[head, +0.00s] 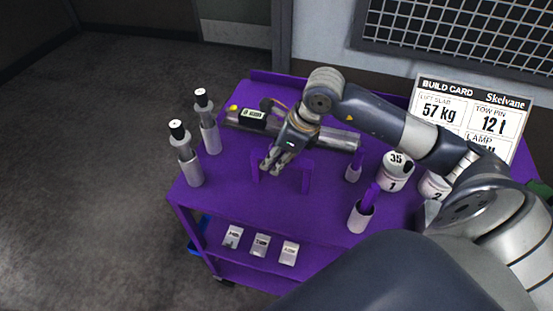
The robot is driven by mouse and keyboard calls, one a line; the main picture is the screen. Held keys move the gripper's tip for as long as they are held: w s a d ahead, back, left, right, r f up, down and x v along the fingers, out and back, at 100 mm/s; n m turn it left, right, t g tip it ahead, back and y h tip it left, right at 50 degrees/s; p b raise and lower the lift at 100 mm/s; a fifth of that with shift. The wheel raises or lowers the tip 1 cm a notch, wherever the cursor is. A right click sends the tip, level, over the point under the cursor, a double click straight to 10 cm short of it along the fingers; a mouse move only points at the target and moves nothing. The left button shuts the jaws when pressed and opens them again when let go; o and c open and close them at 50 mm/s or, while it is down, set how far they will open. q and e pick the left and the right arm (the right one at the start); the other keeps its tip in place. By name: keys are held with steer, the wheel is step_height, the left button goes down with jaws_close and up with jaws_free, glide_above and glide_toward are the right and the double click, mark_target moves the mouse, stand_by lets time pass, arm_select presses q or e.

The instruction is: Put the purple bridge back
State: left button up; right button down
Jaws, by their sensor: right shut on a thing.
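My right gripper (269,166) reaches down over the purple cart top from the upper right. Its fingers are closed at the purple bridge, between two purple uprights. The left upright of the purple bridge (255,167) is beside the fingertips, and the other upright stands a little to the right. The gripper hides part of the bridge, and purple on purple makes its span and its contact with the cart hard to make out. My left gripper is not in view.
The purple cart (230,188) holds a silver beam (335,138) with a display behind the gripper. Two tall bottles (209,133) stand left. Two cylinders with purple pegs (361,217), round numbered weights (395,171) and a build card (470,110) are right. White blocks (260,245) sit below.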

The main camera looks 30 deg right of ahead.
steer(key=shift+w+d, duration=0.25)
steer(key=shift+d, duration=0.1)
steer(key=shift+f, duration=0.2)
step_height(320, 180, down, 4)
steer(key=shift+r+p, duration=0.25)
steer(key=shift+p, duration=0.5)
steer(key=c, duration=1.3)
jaws_free()
steer(key=shift+c, duration=0.2)
steer(key=shift+r, duration=0.1)
